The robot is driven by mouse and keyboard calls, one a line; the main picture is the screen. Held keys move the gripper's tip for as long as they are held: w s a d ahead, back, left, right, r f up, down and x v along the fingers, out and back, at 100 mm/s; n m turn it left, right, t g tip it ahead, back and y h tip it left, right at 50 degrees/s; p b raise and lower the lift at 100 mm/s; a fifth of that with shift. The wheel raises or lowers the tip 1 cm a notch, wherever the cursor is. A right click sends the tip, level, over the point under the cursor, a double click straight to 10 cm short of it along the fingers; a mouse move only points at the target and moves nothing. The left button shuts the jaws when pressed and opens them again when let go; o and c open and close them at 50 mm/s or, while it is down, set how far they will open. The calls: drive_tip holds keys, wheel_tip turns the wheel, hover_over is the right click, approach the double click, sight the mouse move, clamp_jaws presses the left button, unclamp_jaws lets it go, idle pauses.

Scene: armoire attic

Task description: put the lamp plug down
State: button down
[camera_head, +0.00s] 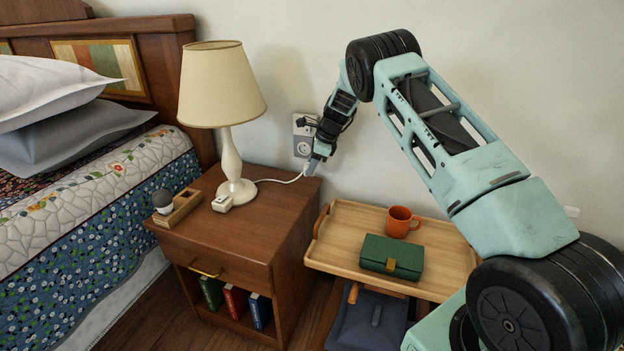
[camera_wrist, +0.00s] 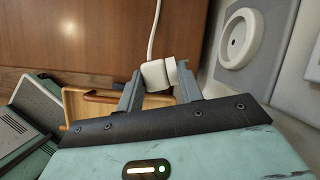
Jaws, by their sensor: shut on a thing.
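The white lamp plug (camera_wrist: 157,76) is between the two fingers of my gripper (camera_wrist: 158,90) in the wrist view, with its white cord running up from it. In the head view my gripper (camera_head: 317,160) is shut on the plug, beside the wall outlet (camera_head: 303,146) and near the right rear corner of the nightstand (camera_head: 275,205). The cord (camera_head: 280,181) runs from there to the base of the lamp (camera_head: 231,165). The round socket also shows in the wrist view (camera_wrist: 240,38), right of the plug and apart from it. The plug itself is mostly hidden in the head view.
A white block (camera_head: 222,204) and a wooden holder with a grey bulb (camera_head: 177,208) sit on the nightstand's left part. A wooden tray (camera_head: 340,252) with an orange mug (camera_head: 401,222) and green case (camera_head: 392,257) stands to the right. The nightstand's front right top is clear.

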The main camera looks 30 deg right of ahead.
sight(312, 186)
wheel_tip(312, 186, down, 5)
drive_tip(key=shift+w+d+b, duration=0.15)
drive_tip(key=shift+b, duration=0.15)
drive_tip(key=c, duration=0.9)
unclamp_jaws()
drive_tip(key=shift+f, duration=0.1)
